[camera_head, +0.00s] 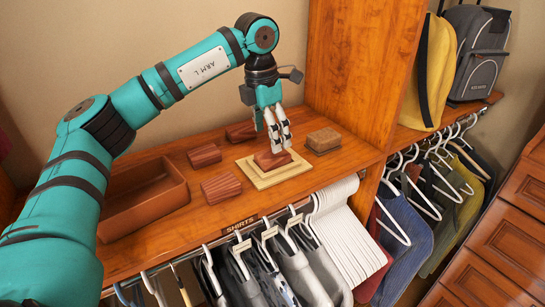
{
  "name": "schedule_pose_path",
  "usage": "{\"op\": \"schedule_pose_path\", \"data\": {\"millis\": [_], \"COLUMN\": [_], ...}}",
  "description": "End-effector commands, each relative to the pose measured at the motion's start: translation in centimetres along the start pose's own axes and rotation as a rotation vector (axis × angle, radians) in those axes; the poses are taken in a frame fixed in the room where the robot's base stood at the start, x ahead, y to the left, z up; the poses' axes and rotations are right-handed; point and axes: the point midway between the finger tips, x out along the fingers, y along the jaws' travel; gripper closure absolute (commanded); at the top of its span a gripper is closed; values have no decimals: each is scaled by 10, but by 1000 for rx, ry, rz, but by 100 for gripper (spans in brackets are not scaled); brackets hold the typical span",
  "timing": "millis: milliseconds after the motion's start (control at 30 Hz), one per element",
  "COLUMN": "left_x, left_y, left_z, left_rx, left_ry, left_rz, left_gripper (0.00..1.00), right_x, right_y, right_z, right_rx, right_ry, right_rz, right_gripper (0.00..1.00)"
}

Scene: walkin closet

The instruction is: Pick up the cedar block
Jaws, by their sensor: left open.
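A reddish-brown wooden block (268,161), which looks like cedar, lies on a square tan stacked base (262,181) on the shelf. My left gripper (279,146) points down over this block with its fingers open. The fingertips are at or just above the block's upper right part and cover some of it; I cannot tell whether they touch it. Similar reddish blocks lie on the shelf to the left: one at the back (241,131), one in the middle (205,155) and one nearer the front (221,187). My right gripper is not in view.
A brown open box (178,198) stands at the shelf's left. A brown brush-like block (323,141) lies right of the base, near an upright wooden panel (362,70). Clothes on hangers (345,235) hang below the shelf's front edge. A grey backpack (481,55) sits beyond the panel.

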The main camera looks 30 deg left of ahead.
Motion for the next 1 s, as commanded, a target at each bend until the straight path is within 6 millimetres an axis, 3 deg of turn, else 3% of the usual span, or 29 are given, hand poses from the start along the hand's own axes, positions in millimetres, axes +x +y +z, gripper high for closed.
{"op": "schedule_pose_path", "data": {"millis": [100, 333, 633, 1000], "left_x": [12, 45, 51, 51], "left_y": [-2, -6, -5, -5], "left_z": [-2, -3, -2, -2], "left_rx": [0, 0, 0, 0], "left_ry": [5, 4, 0, 0], "left_rz": [-1, -1, 0, 0], "left_gripper": [23, 23, 23, 70], "right_x": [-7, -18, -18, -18], "right_y": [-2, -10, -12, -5], "right_z": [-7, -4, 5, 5], "right_rx": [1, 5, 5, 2], "right_ry": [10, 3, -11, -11], "right_rz": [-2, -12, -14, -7], "right_gripper": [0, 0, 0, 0]}}
